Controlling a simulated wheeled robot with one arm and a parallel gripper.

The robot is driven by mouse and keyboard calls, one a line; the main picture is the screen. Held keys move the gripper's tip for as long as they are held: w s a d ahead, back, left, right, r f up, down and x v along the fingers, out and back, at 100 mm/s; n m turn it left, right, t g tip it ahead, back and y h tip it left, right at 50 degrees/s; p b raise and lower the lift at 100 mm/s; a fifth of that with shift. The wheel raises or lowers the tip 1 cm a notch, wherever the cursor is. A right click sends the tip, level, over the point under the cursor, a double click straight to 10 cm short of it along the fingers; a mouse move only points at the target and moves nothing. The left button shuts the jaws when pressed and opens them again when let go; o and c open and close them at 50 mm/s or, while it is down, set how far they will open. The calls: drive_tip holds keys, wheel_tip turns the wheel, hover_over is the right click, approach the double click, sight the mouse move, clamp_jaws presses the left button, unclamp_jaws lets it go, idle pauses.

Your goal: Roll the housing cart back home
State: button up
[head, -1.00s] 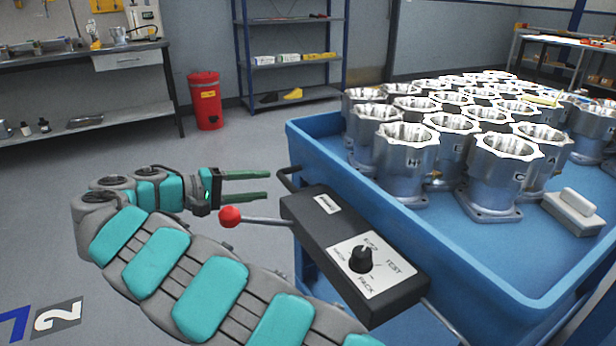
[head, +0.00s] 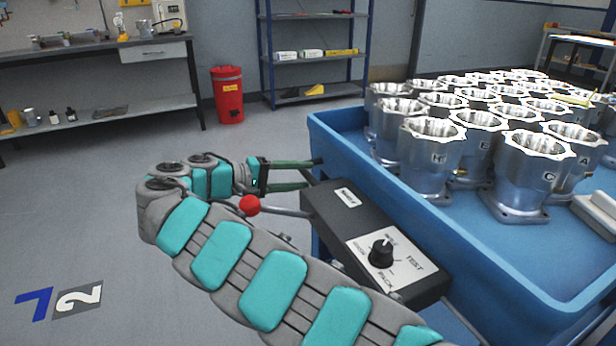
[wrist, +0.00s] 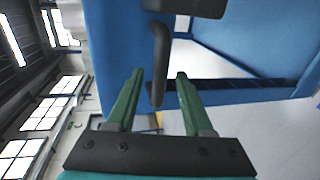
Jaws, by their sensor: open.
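The blue housing cart (head: 352,160) fills the right of the head view, with rows of metal housings (head: 432,155) standing on its top. A black control box (head: 372,238) with a knob and a red-ball lever (head: 250,205) is on the cart's near side. My gripper (head: 315,173) is open at the cart's left end, fingers pointing toward it. In the wrist view, the dark bar of the cart's handle (wrist: 158,62) reaches down between my two open fingers (wrist: 158,90), with gaps showing on both sides. Whether it is fully between them in depth, I cannot tell.
A floor marking with a 2 (head: 77,299) lies at the lower left. A red bin (head: 228,95), a blue-framed shelf (head: 315,55) and a workbench (head: 95,55) stand along the back wall. The floor left of my arm is clear.

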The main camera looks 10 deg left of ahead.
drive_tip(key=shift+x, duration=1.2)
drive_tip(key=shift+c, duration=0.4)
clamp_jaws()
drive_tip(key=shift+f, duration=0.1)
